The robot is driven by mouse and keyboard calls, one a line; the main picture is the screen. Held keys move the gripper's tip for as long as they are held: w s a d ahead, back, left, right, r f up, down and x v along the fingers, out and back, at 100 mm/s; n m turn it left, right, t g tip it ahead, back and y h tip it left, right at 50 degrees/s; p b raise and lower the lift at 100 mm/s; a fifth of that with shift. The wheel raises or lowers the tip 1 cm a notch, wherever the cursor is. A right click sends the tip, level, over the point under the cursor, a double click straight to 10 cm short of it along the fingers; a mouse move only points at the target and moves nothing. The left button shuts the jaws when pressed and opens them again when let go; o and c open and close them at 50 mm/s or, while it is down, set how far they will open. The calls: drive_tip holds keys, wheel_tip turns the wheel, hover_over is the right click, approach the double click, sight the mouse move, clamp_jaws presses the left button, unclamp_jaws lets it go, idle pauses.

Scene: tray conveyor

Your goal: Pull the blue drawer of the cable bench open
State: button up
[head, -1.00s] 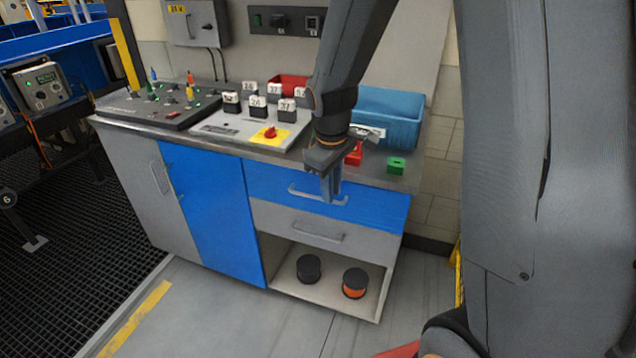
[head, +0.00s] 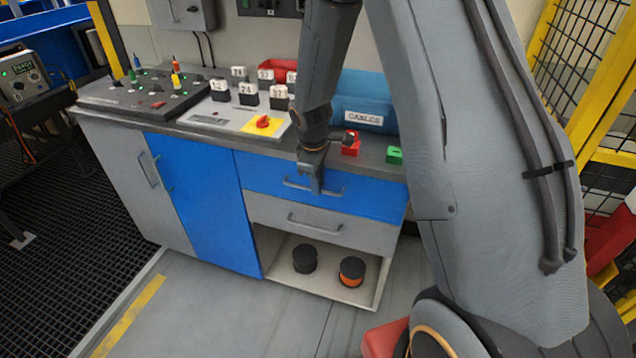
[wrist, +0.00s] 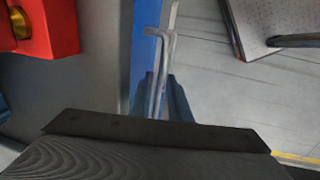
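The blue drawer (head: 362,196) is the upper drawer of the cable bench, under the grey worktop. Its front looks flush with the grey drawer below, so it appears closed. Its grey bar handle (head: 296,183) runs across the front. My gripper (head: 316,188) points down at the handle's middle. In the wrist view the handle (wrist: 171,45) runs between the two fingers (wrist: 160,98), which sit close on either side and look shut on it. The drawer front shows there as a thin blue strip (wrist: 144,50). The drawer's inside is hidden.
A red block (head: 351,149), a green block (head: 394,156) and a blue bin (head: 350,117) labelled CABLES stand on the worktop. Yellow fencing (head: 612,75) is at right. Floor in front is clear.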

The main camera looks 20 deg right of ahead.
drive_tip(key=shift+f, duration=0.2)
clamp_jaws()
